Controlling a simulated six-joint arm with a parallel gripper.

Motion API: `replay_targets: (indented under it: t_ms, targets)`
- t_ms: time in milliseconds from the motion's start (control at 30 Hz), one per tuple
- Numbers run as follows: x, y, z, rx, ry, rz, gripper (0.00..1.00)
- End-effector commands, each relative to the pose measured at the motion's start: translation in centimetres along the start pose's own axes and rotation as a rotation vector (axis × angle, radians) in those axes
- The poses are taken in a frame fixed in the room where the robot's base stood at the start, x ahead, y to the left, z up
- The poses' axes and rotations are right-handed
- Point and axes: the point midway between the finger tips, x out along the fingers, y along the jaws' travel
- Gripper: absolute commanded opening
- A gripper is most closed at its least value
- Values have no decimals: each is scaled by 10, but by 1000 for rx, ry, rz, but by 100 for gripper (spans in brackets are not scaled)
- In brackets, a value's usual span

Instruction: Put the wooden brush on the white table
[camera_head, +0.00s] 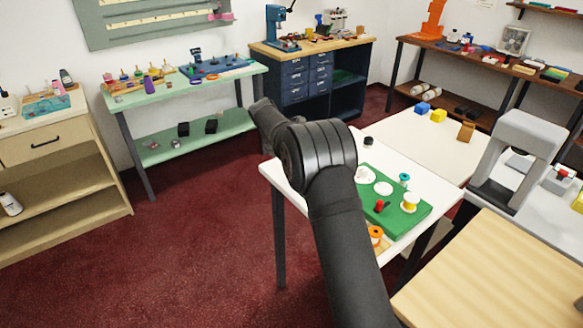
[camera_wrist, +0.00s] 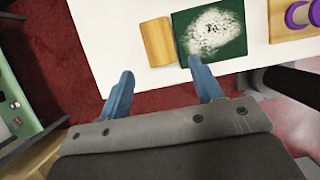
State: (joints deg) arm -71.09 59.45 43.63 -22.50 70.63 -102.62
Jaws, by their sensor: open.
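A plain tan wooden block (camera_wrist: 158,42) lies on a white table (camera_wrist: 108,38) in the wrist view, left of a dark green board with a white speckled patch (camera_wrist: 212,32). It may be the wooden brush; I see no bristles. My gripper (camera_wrist: 161,69) has its two blue fingers apart with nothing between them. The fingertips show just below the block in that view, near the table edge; I cannot tell their height. In the head view the fingers are hidden by my dark arm, which crosses a white table (camera_head: 279,173).
A green board (camera_head: 393,211) with spools and small items lies on the white table in the head view. A grey arch-shaped stand (camera_head: 518,145) is at the right. A purple spool (camera_wrist: 298,14) is at the wrist view's upper right. Red carpet is open at left.

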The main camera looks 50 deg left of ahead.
Motion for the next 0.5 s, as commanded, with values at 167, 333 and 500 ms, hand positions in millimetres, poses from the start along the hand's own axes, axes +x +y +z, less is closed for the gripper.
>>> replay_targets:
  t_ms: [167, 333, 500]
  targets:
    - [-36, 0, 0, 0, -1, 1, 59]
    - [-54, 0, 0, 0, -1, 0, 59]
    - [-59, 0, 0, 0, 0, -2, 59]
